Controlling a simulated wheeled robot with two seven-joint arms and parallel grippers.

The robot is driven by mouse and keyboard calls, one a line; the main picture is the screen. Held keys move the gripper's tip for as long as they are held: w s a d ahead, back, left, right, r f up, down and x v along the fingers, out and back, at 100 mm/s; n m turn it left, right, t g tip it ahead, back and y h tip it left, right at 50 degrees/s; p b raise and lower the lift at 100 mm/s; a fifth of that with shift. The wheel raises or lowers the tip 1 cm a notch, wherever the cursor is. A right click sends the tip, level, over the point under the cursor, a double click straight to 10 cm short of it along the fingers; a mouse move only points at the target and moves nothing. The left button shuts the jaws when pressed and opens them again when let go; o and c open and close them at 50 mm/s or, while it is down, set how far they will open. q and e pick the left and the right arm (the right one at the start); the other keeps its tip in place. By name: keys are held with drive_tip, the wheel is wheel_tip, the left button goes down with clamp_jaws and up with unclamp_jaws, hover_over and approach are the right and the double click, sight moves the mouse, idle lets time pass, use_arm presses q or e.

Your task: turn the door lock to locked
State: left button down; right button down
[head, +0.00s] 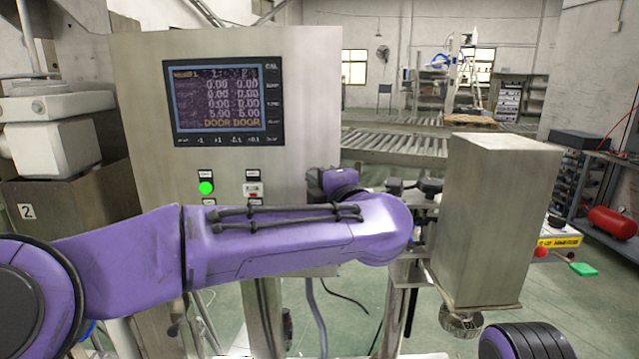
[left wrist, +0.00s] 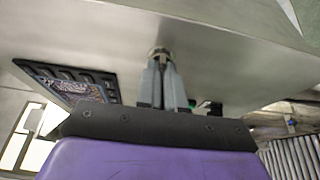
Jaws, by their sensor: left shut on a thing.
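The door lock is a small round metal knob (left wrist: 158,51) on the steel cabinet face in the left wrist view. My left gripper (left wrist: 160,65) has its two grey fingers closed together on this knob, covering most of it. Whether the lock points to locked or unlocked cannot be told. In the head view the lock and fingertips are hidden behind my purple left arm and wrist, which reach across to the right side of the control cabinet (head: 155,165). My right gripper is out of view.
The cabinet's screen (head: 217,97) shows numbers and "DOOR DOOR". Below it are a lit green button (head: 206,188) and a small switch (head: 253,190). A steel box (head: 495,220) stands right of my left arm. Roller conveyors (head: 395,142) lie behind, with open floor between.

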use_arm(q)
drive_tip(key=shift+a+r, duration=0.15)
drive_tip(key=shift+r, duration=0.1)
drive_tip(key=c, duration=1.3)
unclamp_jaws()
drive_tip(key=shift+o, duration=0.2)
drive_tip(key=b+v, duration=0.3)
drive_tip(key=v, duration=0.7)
drive_tip(key=shift+s+f, duration=0.1)
drive_tip(key=shift+f, duration=0.05)
